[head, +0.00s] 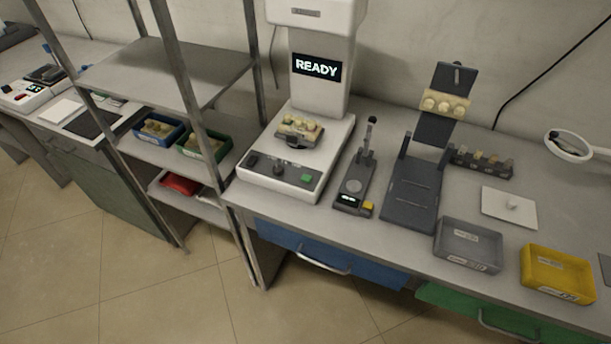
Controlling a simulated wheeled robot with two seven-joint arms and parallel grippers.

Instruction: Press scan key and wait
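A white scanner (301,174) stands on the bench left of centre, with a tall column at its back. The column's dark display (317,67) reads READY. The front panel holds a green key (307,178), a dark round knob (279,170) and a dark key (252,161); I cannot read any label that tells which is the scan key. A dark holder with several pale rounded pieces (301,127) sits on the scanner's bed. Neither of my grippers is in view.
Right of the scanner stand a small lever device with a yellow key (368,207), a dark tilted stand (411,196), a grey bin (468,244) and a yellow bin (557,273). A metal shelf rack (172,73) with bins stands at left. The floor in front is clear.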

